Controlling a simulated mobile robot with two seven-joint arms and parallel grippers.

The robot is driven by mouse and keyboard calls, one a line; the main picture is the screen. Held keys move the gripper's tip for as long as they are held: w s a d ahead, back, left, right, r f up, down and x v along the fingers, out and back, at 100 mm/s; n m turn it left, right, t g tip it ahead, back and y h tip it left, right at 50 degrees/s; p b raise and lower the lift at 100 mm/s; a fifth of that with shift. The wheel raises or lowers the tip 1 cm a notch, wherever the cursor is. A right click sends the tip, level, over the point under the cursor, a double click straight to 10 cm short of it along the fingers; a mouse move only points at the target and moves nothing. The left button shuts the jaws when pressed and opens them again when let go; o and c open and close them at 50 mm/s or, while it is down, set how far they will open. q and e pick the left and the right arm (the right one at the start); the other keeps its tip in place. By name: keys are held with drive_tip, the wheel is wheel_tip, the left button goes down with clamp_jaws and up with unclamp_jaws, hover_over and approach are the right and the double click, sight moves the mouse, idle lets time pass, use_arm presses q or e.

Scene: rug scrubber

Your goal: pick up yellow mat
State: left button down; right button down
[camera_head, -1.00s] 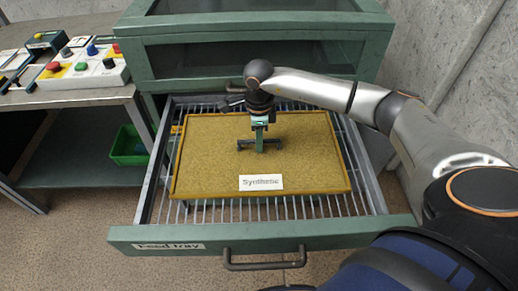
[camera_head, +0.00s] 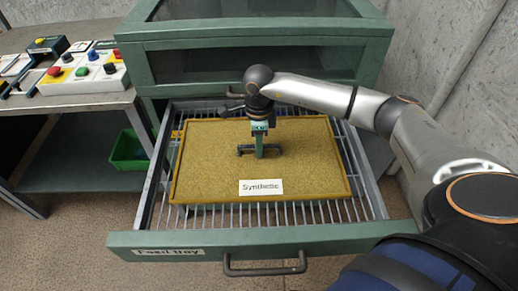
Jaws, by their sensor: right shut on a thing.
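The yellow mat (camera_head: 215,160) lies flat in the open feed tray drawer (camera_head: 330,236), on its wire rack. A white label reading "Synthetic" (camera_head: 261,187) is at its front edge. A dark handle (camera_head: 242,151) stands at the middle of the mat. My right gripper (camera_head: 259,150) comes down from above and is shut on this handle. Its fingers hide part of the handle. Whether the mat is lifted off the rack I cannot tell. My left gripper is not in view.
The green machine cabinet (camera_head: 255,62) stands behind the drawer. A grey bench (camera_head: 70,100) with a button panel (camera_head: 85,75) is at the left. A green bin (camera_head: 130,150) sits on its lower shelf. A grey wall (camera_head: 450,60) is at the right.

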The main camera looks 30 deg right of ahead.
sight(260, 166)
drive_tip(key=shift+r, duration=0.6)
drive_tip(key=s+a, duration=0.1)
drive_tip(key=s, duration=0.1)
drive_tip(key=s+a, duration=0.1)
drive_tip(key=shift+s+b, duration=0.3)
drive_tip(key=shift+s, duration=0.05)
wheel_tip(260, 166, up, 14)
drive_tip(key=shift+w, duration=0.15)
